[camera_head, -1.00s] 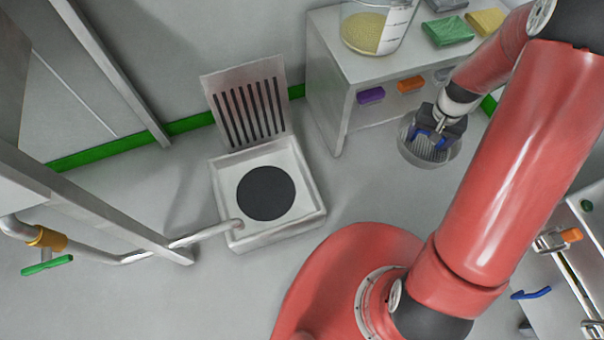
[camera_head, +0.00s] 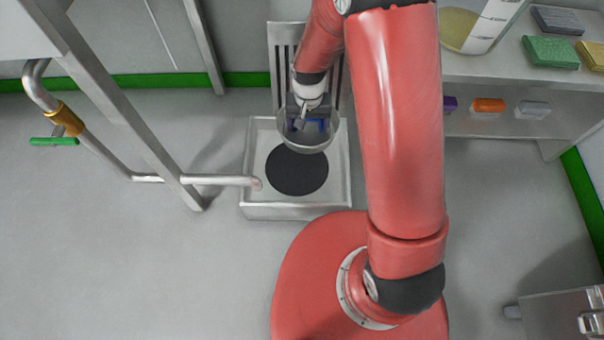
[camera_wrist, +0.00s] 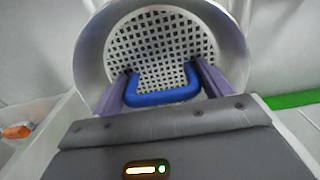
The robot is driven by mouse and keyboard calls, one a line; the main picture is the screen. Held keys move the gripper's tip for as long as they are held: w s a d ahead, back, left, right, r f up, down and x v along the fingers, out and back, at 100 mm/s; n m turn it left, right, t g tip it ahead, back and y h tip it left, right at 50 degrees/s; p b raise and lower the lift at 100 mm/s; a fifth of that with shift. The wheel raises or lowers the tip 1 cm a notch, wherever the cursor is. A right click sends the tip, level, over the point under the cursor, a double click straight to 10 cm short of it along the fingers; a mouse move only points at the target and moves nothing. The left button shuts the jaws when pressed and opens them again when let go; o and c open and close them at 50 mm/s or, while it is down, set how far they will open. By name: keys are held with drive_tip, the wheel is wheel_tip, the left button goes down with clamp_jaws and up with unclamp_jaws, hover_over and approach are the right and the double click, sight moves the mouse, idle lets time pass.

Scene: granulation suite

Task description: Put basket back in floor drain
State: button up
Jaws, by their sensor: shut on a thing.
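The round metal basket (camera_head: 308,143) hangs from my gripper (camera_head: 307,124), in view over the back part of the floor drain. In the wrist view the basket (camera_wrist: 160,28) shows its perforated bottom and smooth wall. My gripper (camera_wrist: 163,88) is shut on the basket's blue handle (camera_wrist: 163,97). The floor drain is a square pale metal frame (camera_head: 257,180) with a round dark opening (camera_head: 297,172). The basket overlaps the opening's back edge in the head view; its exact height above is unclear. The slotted drain grate (camera_head: 284,50) stands raised at the back, partly hidden by my arm.
A pipe (camera_head: 220,180) ends at the drain's left rim, with a green-handled valve (camera_head: 54,141) further left. A metal post (camera_head: 120,105) stands left. A shelf bench (camera_head: 500,75) with a beaker and sponges is at right. Floor at left is clear.

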sight(304, 167)
drive_tip(key=f+b, duration=0.1)
drive_tip(key=f, duration=0.6)
drive_tip(key=f+b, duration=0.1)
drive_tip(key=f, duration=0.5)
drive_tip(key=f+b, duration=0.1)
drive_tip(key=f, duration=0.6)
drive_tip(key=shift+s+a+f, duration=0.1)
drive_tip(key=shift+a+f, duration=0.25)
drive_tip(key=shift+a, duration=0.05)
drive_tip(key=shift+f+b, duration=0.25)
drive_tip(key=shift+b, duration=0.15)
drive_tip(key=o, duration=1.3)
drive_tip(key=shift+r, duration=0.1)
drive_tip(key=shift+o, duration=0.2)
